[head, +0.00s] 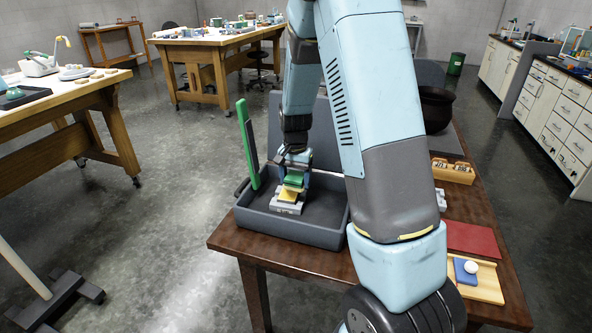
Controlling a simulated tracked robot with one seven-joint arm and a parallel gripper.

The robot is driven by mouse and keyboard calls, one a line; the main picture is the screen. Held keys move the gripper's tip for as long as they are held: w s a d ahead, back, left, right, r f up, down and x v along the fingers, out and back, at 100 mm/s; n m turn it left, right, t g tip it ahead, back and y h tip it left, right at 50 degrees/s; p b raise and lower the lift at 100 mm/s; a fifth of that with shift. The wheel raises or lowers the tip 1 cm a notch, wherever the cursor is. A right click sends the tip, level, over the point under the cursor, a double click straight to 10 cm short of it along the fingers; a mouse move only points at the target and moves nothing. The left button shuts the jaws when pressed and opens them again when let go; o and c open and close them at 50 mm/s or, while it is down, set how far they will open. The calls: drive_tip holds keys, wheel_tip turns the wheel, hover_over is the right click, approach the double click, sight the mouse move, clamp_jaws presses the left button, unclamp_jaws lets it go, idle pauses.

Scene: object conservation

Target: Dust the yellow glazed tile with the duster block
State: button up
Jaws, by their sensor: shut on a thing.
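The yellow tile (288,195) sits tilted on a light grey stand (287,208) inside a dark grey tray (283,229) on the brown table. My gripper (294,170) points down over the tile. It is shut on a small green block (294,180), which looks like the duster block. The block is at the upper part of the tile; whether it touches the tile is too small to tell. My arm covers the right part of the tray.
A tall green bar (246,145) stands at the tray's left side. On the table's right are a wooden holder (453,172), a red mat (470,239), a dark pot (436,107) and a wooden board (483,284) with a blue piece (463,271) and white ball (471,267).

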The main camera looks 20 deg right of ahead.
drive_tip(key=shift+a+r, duration=0.1)
drive_tip(key=shift+r, duration=1.55)
drive_tip(key=shift+s, duration=0.1)
